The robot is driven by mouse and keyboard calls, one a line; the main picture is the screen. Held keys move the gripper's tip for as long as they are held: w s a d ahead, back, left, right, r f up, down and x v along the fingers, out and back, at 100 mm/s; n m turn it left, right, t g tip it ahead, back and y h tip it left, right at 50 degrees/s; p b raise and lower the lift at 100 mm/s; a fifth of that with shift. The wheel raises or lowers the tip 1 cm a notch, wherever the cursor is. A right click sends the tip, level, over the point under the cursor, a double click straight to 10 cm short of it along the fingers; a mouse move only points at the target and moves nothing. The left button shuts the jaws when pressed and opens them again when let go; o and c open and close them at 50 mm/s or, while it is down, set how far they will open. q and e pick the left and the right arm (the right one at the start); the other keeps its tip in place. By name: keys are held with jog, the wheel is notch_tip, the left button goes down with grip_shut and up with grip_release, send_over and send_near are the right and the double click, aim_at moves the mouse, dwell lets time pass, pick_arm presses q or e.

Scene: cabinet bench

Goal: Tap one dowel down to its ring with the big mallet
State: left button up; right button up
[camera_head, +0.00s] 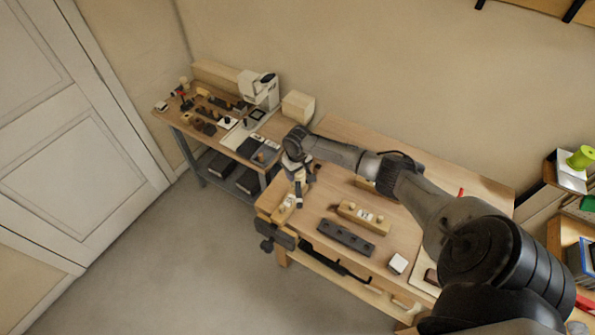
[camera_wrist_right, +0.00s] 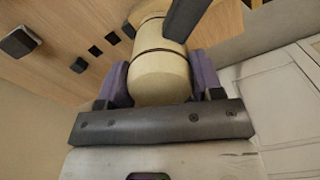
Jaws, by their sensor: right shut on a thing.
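My right gripper (camera_head: 298,192) is above the left end of the wooden bench. In the right wrist view, its purple fingers (camera_wrist_right: 160,84) are shut on a pale wooden cylinder with dark bands (camera_wrist_right: 161,76), which looks like part of the big mallet. A dark bar crosses the top of this cylinder. A wooden block with small pale pegs, likely the dowels (camera_head: 362,217), lies on the bench to the right of the gripper. The rings on the dowels are too small to make out. My left gripper is out of view.
A vise (camera_head: 277,234) juts from the bench's left end. A cluttered side table (camera_head: 244,150) stands behind left. Open floor lies in front.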

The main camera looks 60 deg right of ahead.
jog(key=shift+r+p, duration=0.2)
jog(key=shift+p, duration=0.4)
jog(key=shift+f, duration=0.2)
notch_tip(320, 180, down, 3)
jog(key=shift+r+b, duration=0.2)
jog(key=shift+b, duration=0.85)
jog(key=shift+r, duration=0.25)
notch_tip(320, 180, up, 2)
jog(key=p, duration=0.3)
jog(key=shift+r, duration=0.1)
